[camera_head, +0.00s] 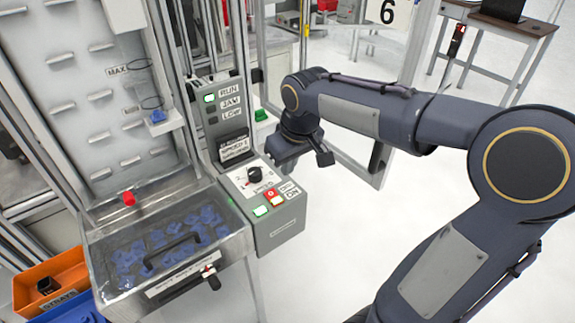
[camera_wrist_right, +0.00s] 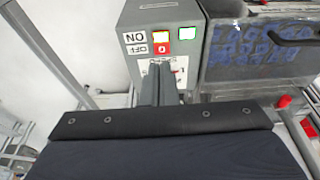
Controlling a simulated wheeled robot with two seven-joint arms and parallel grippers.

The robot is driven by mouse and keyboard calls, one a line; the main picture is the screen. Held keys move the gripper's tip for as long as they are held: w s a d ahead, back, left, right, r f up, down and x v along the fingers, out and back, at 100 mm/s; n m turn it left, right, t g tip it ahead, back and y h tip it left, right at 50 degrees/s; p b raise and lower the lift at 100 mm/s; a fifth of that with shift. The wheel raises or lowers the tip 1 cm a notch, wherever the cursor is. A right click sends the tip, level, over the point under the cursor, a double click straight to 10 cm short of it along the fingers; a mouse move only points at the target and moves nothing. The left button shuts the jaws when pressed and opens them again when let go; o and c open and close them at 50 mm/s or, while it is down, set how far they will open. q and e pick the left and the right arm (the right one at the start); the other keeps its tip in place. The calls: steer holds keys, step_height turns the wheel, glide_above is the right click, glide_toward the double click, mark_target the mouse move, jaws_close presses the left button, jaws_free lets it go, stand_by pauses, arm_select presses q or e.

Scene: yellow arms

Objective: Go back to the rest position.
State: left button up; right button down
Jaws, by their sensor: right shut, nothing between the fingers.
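My right gripper (camera_head: 277,158) is in front of the grey control box (camera_head: 282,222) in the head view. In the right wrist view, its two fingers (camera_wrist_right: 160,72) are together and empty, pointing at the box panel (camera_wrist_right: 135,18). I cannot tell whether the fingertips touch the panel. The panel has a black knob (camera_head: 254,174), a red and white switch (camera_head: 274,197) and a lit green button (camera_head: 261,211). The fingers cover part of the panel in the wrist view. My left gripper is not in view.
A clear-fronted hopper (camera_head: 225,247) with blue pieces stands left of the box. A status panel (camera_head: 229,110) with a lit green RUN light rises behind it. An orange bin (camera_head: 70,262) is at lower left. Metal posts (camera_head: 415,60) stand behind my right arm; open white floor lies right.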

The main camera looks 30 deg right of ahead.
steer(key=s+a+f+m+t+y, duration=0.1)
steer(key=s+a, duration=0.3)
steer(key=s, duration=0.5)
steer(key=s+a+f+m+t+y, duration=0.1)
steer(key=s+a+f+y, duration=0.1)
steer(key=s, duration=0.7)
steer(key=shift+s+a+f+m+t+y, duration=0.3)
steer(key=shift+s+a+f+m+t, duration=0.15)
steer(key=shift+a, duration=0.55)
